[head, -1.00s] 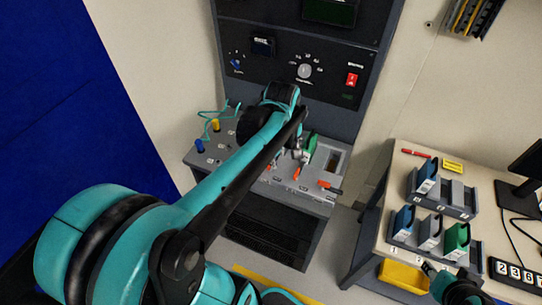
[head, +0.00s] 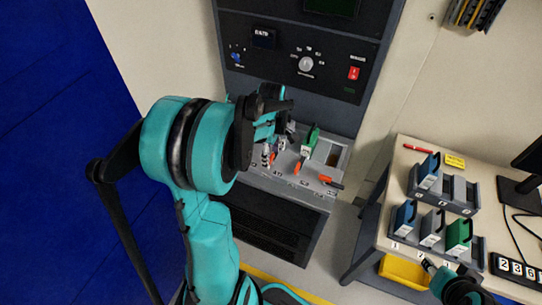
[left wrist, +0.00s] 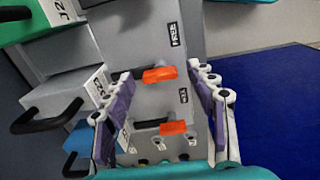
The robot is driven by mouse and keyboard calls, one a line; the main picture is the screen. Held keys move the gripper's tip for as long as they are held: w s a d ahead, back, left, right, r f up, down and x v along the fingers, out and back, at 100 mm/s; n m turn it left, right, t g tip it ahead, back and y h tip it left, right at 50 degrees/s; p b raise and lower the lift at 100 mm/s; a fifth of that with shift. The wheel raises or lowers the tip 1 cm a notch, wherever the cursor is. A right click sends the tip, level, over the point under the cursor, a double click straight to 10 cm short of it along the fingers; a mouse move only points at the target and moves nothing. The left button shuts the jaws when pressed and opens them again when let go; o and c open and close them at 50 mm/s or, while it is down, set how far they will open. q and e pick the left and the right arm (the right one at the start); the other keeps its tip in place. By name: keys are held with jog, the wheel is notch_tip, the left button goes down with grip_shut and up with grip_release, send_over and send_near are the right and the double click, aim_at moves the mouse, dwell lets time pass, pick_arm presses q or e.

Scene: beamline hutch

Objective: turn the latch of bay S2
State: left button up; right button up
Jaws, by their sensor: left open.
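The grey bay panel (head: 262,181) is in the middle of the head view, with orange latches on it. My left gripper (head: 279,150) is over its left-middle part. In the left wrist view my open left gripper (left wrist: 160,72) has its two purple-and-white fingers apart. One orange latch (left wrist: 160,74) shows between the fingertips, and a second orange latch (left wrist: 173,127) shows lower down between the fingers. I cannot tell contact or read which is S2. Another orange latch (head: 330,181) is at the panel's right. My right gripper (head: 430,266) is by the bench; its jaws are unclear.
A green module (head: 311,138) stands in the panel. In the left wrist view a grey module (left wrist: 75,95) with a black handle is left of the fingers. The bench at right holds module racks (head: 470,208) and a yellow bin (head: 404,275). A blue wall (head: 50,150) is at left.

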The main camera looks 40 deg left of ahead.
pick_arm(q)
jog(key=shift+c, duration=0.3)
jog(key=c, duration=1.1)
jog(key=m, duration=1.3)
jog(key=shift+p, duration=0.3)
jog(key=shift+m, duration=2.2)
